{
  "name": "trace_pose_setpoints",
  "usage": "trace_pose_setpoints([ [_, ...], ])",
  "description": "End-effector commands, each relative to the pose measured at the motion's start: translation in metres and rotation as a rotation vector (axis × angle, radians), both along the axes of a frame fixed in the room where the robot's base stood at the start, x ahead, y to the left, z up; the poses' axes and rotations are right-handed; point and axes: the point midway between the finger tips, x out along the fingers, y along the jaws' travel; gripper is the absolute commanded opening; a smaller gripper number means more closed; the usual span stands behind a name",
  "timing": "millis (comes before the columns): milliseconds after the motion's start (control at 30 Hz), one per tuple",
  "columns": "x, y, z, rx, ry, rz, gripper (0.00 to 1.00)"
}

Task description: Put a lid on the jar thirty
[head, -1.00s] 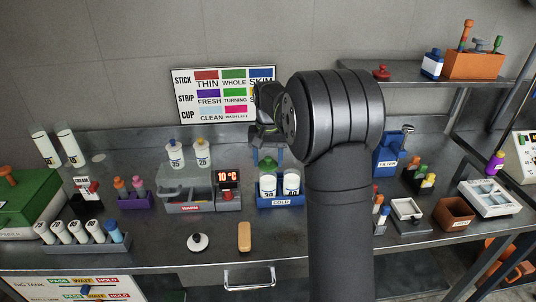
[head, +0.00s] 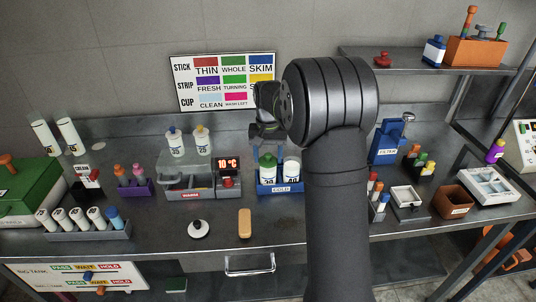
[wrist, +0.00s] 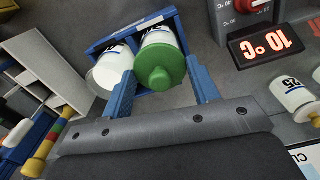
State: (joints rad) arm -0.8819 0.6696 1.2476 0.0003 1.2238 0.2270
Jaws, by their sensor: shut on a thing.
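Jar thirty (head: 267,174) is a white jar with a green lid (head: 267,160) at its top, standing in the left place of the blue COLD rack (head: 279,188). My gripper (head: 265,149) is directly over it, fingers pointing down. In the wrist view the green lid (wrist: 158,74) lies between the blue fingers of my gripper (wrist: 160,70), which are shut on it. The lid appears on or just over the jar mouth; I cannot tell whether it is fully seated. The white jar forty (head: 291,170) stands beside it, and its pale top (wrist: 109,74) shows in the wrist view.
The grey WARM holder (head: 188,186) and the 10 °C display (head: 228,164) are to the left. Bottles thirty-five (head: 174,143) and twenty-five (head: 201,141) stand behind. A white-topped round item (head: 198,229) and a tan block (head: 245,222) lie in front. The blue FILTER box (head: 387,143) is to the right.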

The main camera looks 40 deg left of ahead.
Motion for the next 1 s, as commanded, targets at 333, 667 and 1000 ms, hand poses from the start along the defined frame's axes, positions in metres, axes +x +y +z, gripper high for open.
trace_pose_setpoints([
  [333, 0.0, 0.0, 0.0, 0.0, 0.0, 0.0, 0.8],
  [667, 0.001, 0.001, 0.017, 0.003, -0.002, 0.0, 0.8],
  [1000, 0.0, 0.001, 0.097, 0.003, -0.003, 0.0, 0.8],
])
